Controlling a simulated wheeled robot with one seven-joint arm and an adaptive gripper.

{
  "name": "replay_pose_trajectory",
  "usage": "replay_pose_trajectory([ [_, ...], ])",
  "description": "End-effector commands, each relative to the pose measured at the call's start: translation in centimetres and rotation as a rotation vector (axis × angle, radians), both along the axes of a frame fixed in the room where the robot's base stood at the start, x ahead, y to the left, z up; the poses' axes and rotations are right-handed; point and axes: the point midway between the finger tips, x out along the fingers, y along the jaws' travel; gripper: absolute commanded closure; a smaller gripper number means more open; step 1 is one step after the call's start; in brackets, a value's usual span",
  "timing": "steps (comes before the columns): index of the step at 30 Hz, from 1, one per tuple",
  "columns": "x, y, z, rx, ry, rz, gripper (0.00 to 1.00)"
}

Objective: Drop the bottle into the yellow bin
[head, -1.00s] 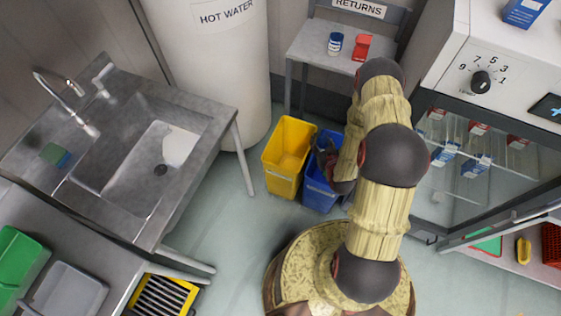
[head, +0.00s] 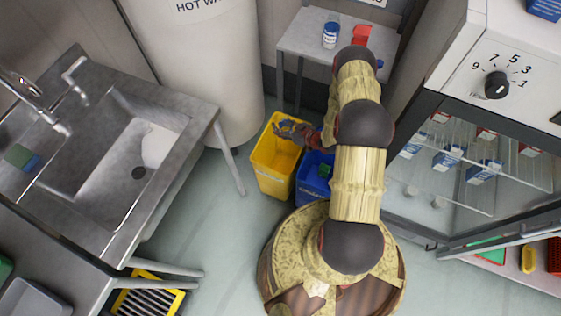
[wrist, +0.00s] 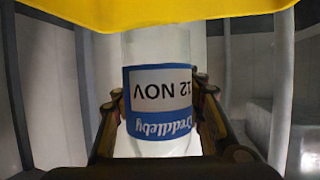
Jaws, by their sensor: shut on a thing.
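The yellow bin (head: 271,179) stands on the floor beside the blue bin. My gripper (head: 284,127) is over the back part of its opening in the head view. In the wrist view, my gripper (wrist: 159,92) is shut on a clear, whitish bottle (wrist: 158,148) with a blue and white label reading "12 NOV". The yellow bin's edge (wrist: 160,14) crosses the top of the wrist view and meets the bottle's far end, which does not show. I cannot tell whether they touch. The bottle is not clear in the head view.
The blue bin (head: 314,183) touches or nearly touches the yellow bin's right side, with something green inside. A white tank (head: 205,80) and a small table (head: 300,42) stand behind. A steel sink (head: 95,185) is at left, a glass-door cabinet (head: 455,175) at right.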

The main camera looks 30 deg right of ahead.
Motion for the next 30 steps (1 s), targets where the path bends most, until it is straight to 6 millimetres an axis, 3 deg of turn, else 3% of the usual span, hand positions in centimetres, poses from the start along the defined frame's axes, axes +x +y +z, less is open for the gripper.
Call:
replay_pose_trajectory([
  [12,0.0,0.0,-4.7,0.000,0.000,-0.001,0.92],
  [23,0.0,0.0,-5.1,0.001,-0.001,-0.001,0.92],
  [24,0.0,0.0,-5.1,0.001,-0.001,-0.001,0.64],
  [30,0.0,0.0,-5.1,0.001,-0.001,-0.001,0.53],
])
